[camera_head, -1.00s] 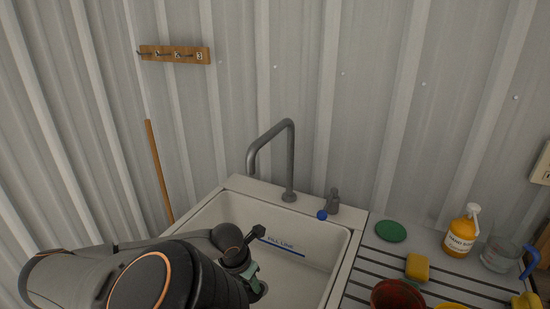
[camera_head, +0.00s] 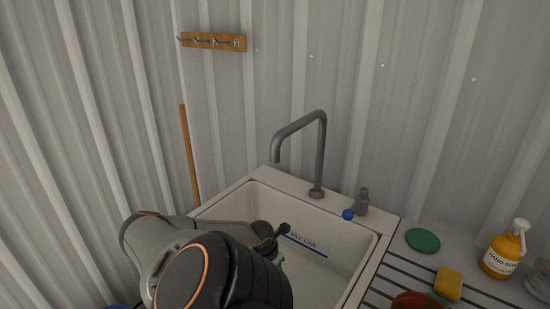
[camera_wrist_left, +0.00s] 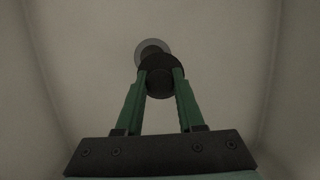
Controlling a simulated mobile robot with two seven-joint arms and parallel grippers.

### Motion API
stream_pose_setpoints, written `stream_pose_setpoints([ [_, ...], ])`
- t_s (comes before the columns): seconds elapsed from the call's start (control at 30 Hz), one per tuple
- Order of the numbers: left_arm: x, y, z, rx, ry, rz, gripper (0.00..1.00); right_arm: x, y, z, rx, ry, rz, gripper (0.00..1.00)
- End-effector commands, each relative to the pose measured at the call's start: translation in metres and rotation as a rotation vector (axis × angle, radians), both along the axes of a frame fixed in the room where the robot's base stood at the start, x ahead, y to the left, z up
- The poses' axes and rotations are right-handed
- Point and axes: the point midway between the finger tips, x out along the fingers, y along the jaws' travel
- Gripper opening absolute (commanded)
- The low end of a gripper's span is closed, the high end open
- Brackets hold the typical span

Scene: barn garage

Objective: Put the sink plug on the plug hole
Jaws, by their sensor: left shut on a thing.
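My left gripper (camera_wrist_left: 161,80) is shut on the sink plug (camera_wrist_left: 158,63), a dark round piece between the green fingertips. The plug hole (camera_wrist_left: 141,49) shows in the left wrist view as a light grey ring on the basin floor. The plug partly covers the ring from this angle; I cannot tell the gap between them. In the head view my left arm reaches into the white sink (camera_head: 372,262), and only a little of the left gripper (camera_head: 278,259) shows. The plug and hole are hidden there. My right gripper is not in view.
A grey tap (camera_head: 322,150) arches over the basin. A blue-tipped fitting (camera_head: 348,214) is on the back rim. To the right are a green disc (camera_head: 423,240), a yellow sponge (camera_head: 448,284), a soap bottle (camera_head: 503,252) and a red bowl (camera_head: 415,301). A corrugated wall stands behind.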

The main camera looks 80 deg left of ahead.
Motion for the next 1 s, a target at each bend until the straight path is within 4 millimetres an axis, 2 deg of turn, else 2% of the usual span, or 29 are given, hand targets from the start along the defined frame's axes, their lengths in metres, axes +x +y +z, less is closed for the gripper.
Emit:
stream_pose_setpoints([
  [0.03,0.004,0.007,-0.012,0.002,-0.002,0.001,0.00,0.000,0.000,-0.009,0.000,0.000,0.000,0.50],
  [0.17,0.007,0.018,-0.025,0.001,-0.003,0.000,0.00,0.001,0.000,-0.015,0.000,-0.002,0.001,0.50],
  [0.37,0.009,0.027,-0.036,0.002,-0.002,0.000,0.00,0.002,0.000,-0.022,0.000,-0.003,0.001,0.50],
  [0.53,0.009,0.026,-0.060,-0.002,-0.002,0.001,0.00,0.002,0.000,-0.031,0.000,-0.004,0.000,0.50],
  [0.97,0.009,0.026,-0.067,0.000,0.000,-0.002,0.00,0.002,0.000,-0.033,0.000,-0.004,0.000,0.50],
  [1.0,0.009,0.026,-0.066,0.000,0.000,-0.002,0.41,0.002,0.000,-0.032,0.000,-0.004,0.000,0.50],
])
